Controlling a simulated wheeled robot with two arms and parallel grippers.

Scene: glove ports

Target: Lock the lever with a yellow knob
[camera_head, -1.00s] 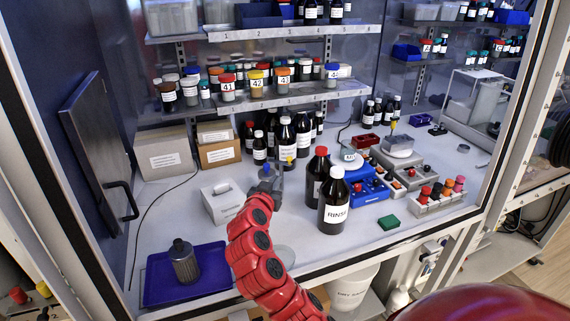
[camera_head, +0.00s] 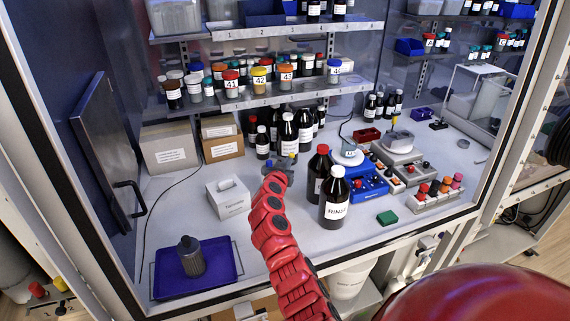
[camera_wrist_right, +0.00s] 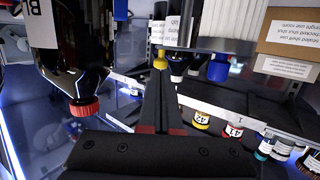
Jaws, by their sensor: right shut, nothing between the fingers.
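A small yellow knob (camera_head: 291,156) shows in front of the dark bottles in the head view. A yellow knob (camera_wrist_right: 160,62) is also just beyond the fingertips in the wrist view, which is upside down; its lever cannot be made out. My right gripper (camera_head: 279,165) is close to the yellow knob in the head view. In the wrist view its dark fingers (camera_wrist_right: 158,82) are together and empty; whether they touch the knob cannot be told. My left gripper is not in view.
Dark bottles (camera_head: 288,131) stand behind the gripper, and the RINSE bottle (camera_head: 335,197) stands to its right. A white box (camera_head: 228,197) is at left. Another yellow knob (camera_head: 60,284) shows outside the enclosure. A red-capped bottle (camera_wrist_right: 83,105) is close in the wrist view.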

